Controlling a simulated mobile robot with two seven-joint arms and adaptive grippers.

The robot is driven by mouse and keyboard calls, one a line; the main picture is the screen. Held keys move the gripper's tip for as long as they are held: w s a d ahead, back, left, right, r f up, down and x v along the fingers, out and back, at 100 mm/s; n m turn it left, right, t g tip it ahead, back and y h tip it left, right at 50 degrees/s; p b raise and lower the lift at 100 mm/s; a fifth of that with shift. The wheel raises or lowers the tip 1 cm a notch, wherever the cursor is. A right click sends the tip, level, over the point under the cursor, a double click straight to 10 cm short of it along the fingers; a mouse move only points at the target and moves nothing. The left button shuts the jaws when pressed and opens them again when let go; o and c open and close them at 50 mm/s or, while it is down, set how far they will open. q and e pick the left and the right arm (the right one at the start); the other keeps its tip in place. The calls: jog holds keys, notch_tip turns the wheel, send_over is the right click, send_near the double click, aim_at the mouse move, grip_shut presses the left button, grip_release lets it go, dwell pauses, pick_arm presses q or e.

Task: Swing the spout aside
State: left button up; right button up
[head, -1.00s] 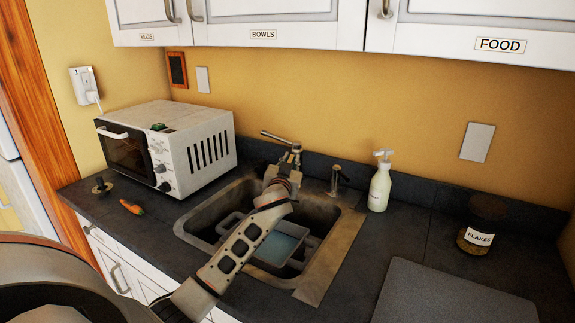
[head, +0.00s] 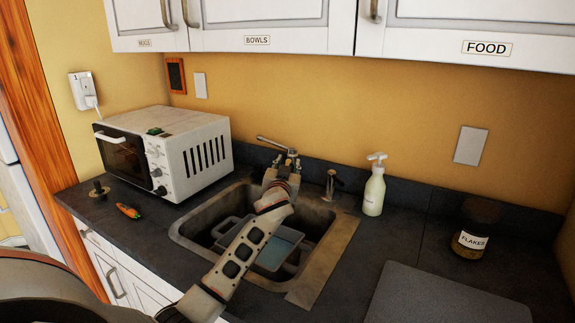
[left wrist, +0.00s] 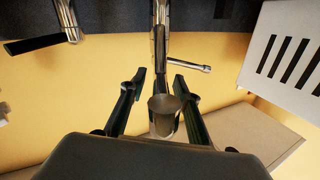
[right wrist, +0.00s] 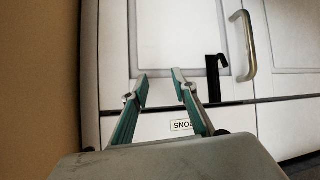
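The metal tap (head: 291,158) stands at the back rim of the sink (head: 190,212), its lever pointing left. In the left wrist view its spout (left wrist: 161,50) runs between the fingers of my left gripper (left wrist: 159,77), and a round metal end (left wrist: 164,116) shows nearer the palm. The fingers are open, one on each side, with visible gaps; I cannot make out firm contact. In the head view my left gripper (head: 281,180) is over the back of the sink and hides much of the spout. My right gripper (right wrist: 160,81) is open and empty, facing a white cabinet front.
A grey basin (head: 267,262) is in the sink. A small tap with a black handle (head: 331,183) and a soap bottle (head: 374,190) stand right of the main tap. A microwave (head: 165,150) and a carrot (head: 129,211) are left. A flakes jar (head: 470,240) stands far right.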

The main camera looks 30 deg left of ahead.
pick_arm(q)
jog(key=shift+s+d+f, duration=0.1)
jog(key=shift+s+d, duration=0.2)
jog(key=shift+s, duration=0.1)
jog(key=v, duration=1.1)
